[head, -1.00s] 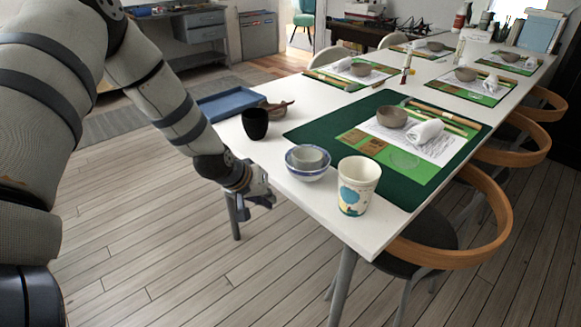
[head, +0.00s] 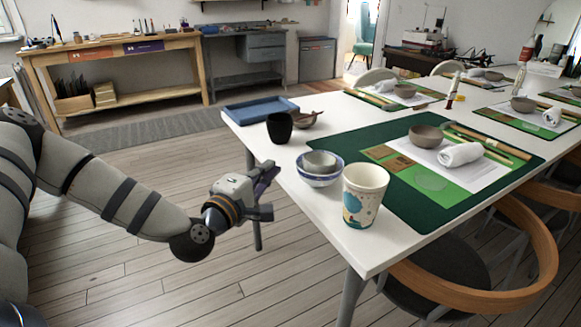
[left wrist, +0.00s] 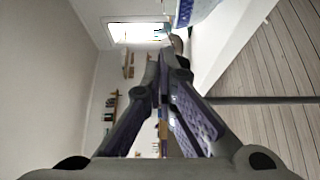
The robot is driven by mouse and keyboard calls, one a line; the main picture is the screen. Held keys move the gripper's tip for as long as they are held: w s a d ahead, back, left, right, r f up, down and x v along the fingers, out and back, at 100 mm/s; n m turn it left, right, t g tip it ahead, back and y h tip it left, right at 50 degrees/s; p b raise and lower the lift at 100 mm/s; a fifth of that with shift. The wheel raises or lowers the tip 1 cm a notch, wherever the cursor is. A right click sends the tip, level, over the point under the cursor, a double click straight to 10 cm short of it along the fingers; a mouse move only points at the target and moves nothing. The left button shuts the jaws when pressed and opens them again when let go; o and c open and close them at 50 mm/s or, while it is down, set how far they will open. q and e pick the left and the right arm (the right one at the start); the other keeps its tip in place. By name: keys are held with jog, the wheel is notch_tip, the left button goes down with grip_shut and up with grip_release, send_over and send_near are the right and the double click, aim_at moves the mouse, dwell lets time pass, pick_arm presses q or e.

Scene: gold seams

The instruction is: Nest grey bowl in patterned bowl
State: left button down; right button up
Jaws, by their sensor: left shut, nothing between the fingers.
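The small grey bowl (head: 320,160) sits inside the white bowl with a blue pattern (head: 320,179), near the table's left edge in the head view. The grey bowl's rim stands above the patterned bowl's rim. My left gripper (head: 272,190) is shut and empty, off the table's edge to the left of the bowls and apart from them. In the left wrist view its fingers (left wrist: 162,90) are together, and part of the patterned bowl (left wrist: 200,8) shows at the top edge. My right gripper is not in view.
A paper cup (head: 363,195) stands just right of the bowls. A black cup (head: 279,127), a brown dish (head: 305,119) and a blue tray (head: 260,109) are behind. A green mat (head: 455,200) lies to the right on the white table (head: 330,236). Chairs line the right side.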

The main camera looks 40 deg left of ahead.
aim_at(319, 168)
pick_arm(q)
jog(key=shift+w+d+b, duration=0.15)
jog(key=shift+w+d, duration=0.15)
jog(key=shift+w, duration=0.6)
jog(key=shift+w+d+b, duration=0.2)
jog(key=shift+w+d, duration=0.05)
jog(key=shift+w, duration=0.7)
jog(key=shift+w+d+b, duration=0.15)
jog(key=shift+w+d, duration=0.15)
jog(key=shift+w, duration=0.6)
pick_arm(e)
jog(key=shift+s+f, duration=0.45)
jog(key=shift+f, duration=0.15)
pick_arm(q)
jog(key=shift+w+d+f, duration=0.1)
jog(key=shift+w+d, duration=0.4)
jog(key=shift+w, duration=0.15)
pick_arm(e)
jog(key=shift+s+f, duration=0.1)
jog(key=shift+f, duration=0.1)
pick_arm(q)
jog(key=shift+a, duration=0.1)
